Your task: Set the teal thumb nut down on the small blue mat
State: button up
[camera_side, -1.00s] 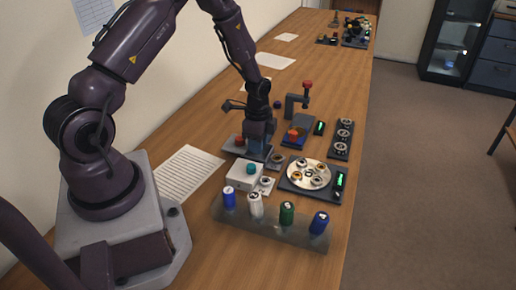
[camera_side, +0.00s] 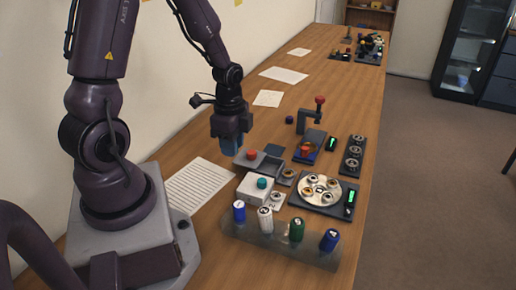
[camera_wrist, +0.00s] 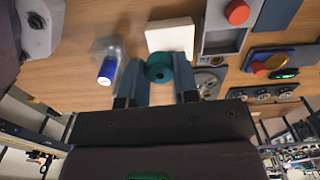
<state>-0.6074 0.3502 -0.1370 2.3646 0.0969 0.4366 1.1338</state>
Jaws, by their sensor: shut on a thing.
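My gripper (camera_wrist: 158,76) is shut on the teal thumb nut (camera_wrist: 159,68), which shows as a teal round between the two fingers in the wrist view. In the side view my gripper (camera_side: 230,148) hangs above the table, left of the red-button tray, and the nut cannot be made out there. The small blue mat (camera_side: 276,150) looks like a dark blue-grey square lying flat behind the tray. It also shows at the top right of the wrist view (camera_wrist: 278,14), apart from my gripper, with nothing seen on it.
A grey tray with a red button (camera_side: 251,154) lies beside the mat. A white box (camera_side: 255,190) carries a teal button. Numbered cylinders (camera_side: 265,219) stand in a row in front. A round dial plate (camera_side: 320,190) and a red-topped post (camera_side: 310,117) stand to the right.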

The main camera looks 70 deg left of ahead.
jog(key=w+a, duration=0.5)
send_over(273, 151)
jog(key=f, duration=0.7)
jog(key=shift+s+d+f, duration=0.25)
jog(key=shift+s+f, duration=0.15)
jog(key=shift+w+a+f, duration=0.25)
jog(key=shift+w+f, duration=0.1)
jog(key=shift+f, duration=0.1)
jog(key=shift+w+a+f, duration=0.1)
jog(key=shift+w+f, duration=0.05)
jog(key=shift+f, duration=1.55)
jog(key=shift+f, duration=0.2)
jog(key=o, duration=0.9)
